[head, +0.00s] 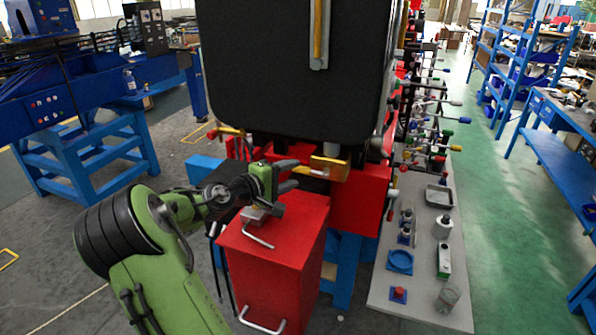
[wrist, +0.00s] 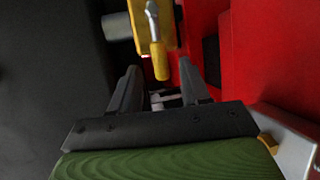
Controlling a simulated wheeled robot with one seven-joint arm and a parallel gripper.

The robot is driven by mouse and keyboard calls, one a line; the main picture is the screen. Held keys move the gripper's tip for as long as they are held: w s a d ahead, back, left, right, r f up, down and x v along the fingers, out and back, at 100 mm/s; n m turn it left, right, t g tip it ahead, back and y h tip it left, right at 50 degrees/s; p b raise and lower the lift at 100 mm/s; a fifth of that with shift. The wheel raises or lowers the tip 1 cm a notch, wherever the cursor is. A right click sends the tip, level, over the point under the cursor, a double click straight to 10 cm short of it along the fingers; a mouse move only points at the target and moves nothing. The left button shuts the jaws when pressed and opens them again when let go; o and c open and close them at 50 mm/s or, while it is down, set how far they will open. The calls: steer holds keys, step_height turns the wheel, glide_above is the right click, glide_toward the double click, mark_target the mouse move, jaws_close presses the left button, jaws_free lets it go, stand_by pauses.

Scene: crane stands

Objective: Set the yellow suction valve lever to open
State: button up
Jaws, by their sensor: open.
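The yellow lever (wrist: 158,62) shows in the wrist view as a metal shaft with a yellow grip, pointing down in front of a yellow plate (wrist: 168,22). In the head view the lever's yellow grip (head: 310,172) lies beside the yellow block (head: 330,164) under the black tank. My gripper (head: 294,175) is open, with its fingers pointing at the lever from the left. In the wrist view my gripper (wrist: 160,82) has the grip's end just ahead of and roughly between its fingertips, and nothing is held. I cannot tell whether either finger touches it.
The large black tank (head: 290,80) hangs just above and behind my gripper. A red cabinet (head: 275,265) with metal handles stands below it. Another lever (head: 228,130) is at the tank's lower left. A grey bench (head: 420,285) with loose items stands at right, beside several coloured levers.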

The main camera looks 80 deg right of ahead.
mark_target(300, 171)
steer(key=x, duration=0.3)
steer(key=shift+s+d+f, duration=0.1)
steer(key=shift+d, duration=0.2)
steer(key=shift+a, duration=0.1)
jaws_close()
